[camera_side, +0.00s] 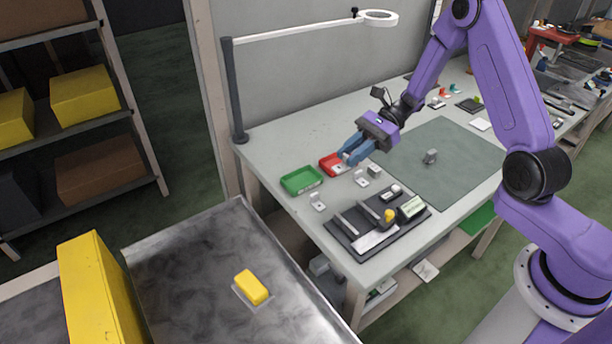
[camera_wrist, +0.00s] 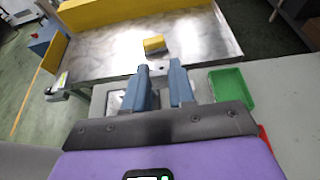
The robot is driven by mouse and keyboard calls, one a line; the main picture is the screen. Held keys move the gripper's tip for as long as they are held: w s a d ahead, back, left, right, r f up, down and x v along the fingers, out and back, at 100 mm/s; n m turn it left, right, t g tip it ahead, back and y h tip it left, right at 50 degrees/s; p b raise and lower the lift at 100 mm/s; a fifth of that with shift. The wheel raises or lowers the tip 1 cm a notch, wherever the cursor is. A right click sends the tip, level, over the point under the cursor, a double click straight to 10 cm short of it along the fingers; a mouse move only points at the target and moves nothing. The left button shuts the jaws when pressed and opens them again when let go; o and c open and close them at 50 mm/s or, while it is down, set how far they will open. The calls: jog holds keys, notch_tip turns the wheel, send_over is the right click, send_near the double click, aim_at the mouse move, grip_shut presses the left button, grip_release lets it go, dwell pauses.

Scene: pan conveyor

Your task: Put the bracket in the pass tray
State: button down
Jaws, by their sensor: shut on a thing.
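My gripper (camera_side: 348,154) is over the back part of the bench with its blue fingers closed in on a small pale piece. The piece looks like the bracket (camera_side: 346,157), mostly hidden by the fingers. The green tray (camera_side: 302,180), which I take as the pass tray, lies left of my gripper at the bench edge and looks empty. It also shows right of the fingers in the wrist view (camera_wrist: 231,88). A red tray (camera_side: 328,161) lies beside my fingertips.
A dark fixture board (camera_side: 400,240) with blocks stands nearer. A lamp post (camera_side: 235,95) rises at the left corner. The conveyor (camera_side: 200,300) carries a yellow block (camera_side: 251,287).

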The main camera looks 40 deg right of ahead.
jog(key=w+a+f, duration=0.1)
jog(key=w+f, duration=0.3)
jog(key=w, duration=0.4)
send_over(311, 178)
jog(key=f, duration=0.5)
jog(key=shift+s, duration=0.2)
jog(key=shift+w+f, duration=0.25)
jog(key=shift+f, duration=1.5)
jog(key=shift+f, duration=0.15)
jog(key=c, duration=1.2)
grip_release()
